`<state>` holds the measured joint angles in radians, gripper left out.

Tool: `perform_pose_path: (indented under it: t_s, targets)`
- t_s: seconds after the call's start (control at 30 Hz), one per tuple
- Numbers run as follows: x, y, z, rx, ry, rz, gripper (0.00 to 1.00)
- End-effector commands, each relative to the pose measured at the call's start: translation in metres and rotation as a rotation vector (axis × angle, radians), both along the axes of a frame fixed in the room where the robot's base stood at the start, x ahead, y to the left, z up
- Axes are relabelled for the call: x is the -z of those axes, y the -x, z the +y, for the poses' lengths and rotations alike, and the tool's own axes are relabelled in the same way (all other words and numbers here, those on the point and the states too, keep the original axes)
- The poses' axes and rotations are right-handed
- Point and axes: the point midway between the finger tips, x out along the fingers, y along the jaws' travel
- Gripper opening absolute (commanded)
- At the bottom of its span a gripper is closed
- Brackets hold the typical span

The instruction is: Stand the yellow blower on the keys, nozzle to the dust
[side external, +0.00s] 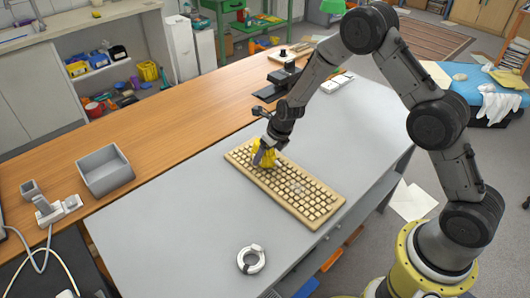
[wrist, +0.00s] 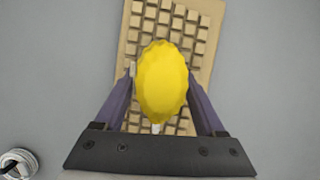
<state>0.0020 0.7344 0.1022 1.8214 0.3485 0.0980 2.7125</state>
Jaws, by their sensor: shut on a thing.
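The yellow blower (wrist: 162,82) is a ribbed bulb between the two fingers of my gripper (wrist: 162,85). My gripper (side external: 262,155) is shut on the blower (side external: 264,158), at the upper left part of the beige keyboard (side external: 305,208). In the wrist view the keyboard (wrist: 200,55) lies under the blower. A small pale tip shows at the lower end of the bulb. I cannot tell whether the blower touches the keys. A faint greyish patch, perhaps dust (side external: 296,188), lies on the keys near the middle of the keyboard.
A grey open bin (side external: 104,171) stands on the left. A white-and-grey ring-shaped object (side external: 251,259) lies near the front of the grey table (side external: 180,225); a round object also shows in the wrist view (wrist: 18,162). A dark stand (side external: 284,75) is behind the keyboard.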

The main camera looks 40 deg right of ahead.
Motion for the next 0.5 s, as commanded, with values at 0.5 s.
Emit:
perform_pose_path:
  t_s: [0.5]
  targets:
    - [0.0045,-0.0013,0.0002,0.0,-0.001,-0.004,0.0]
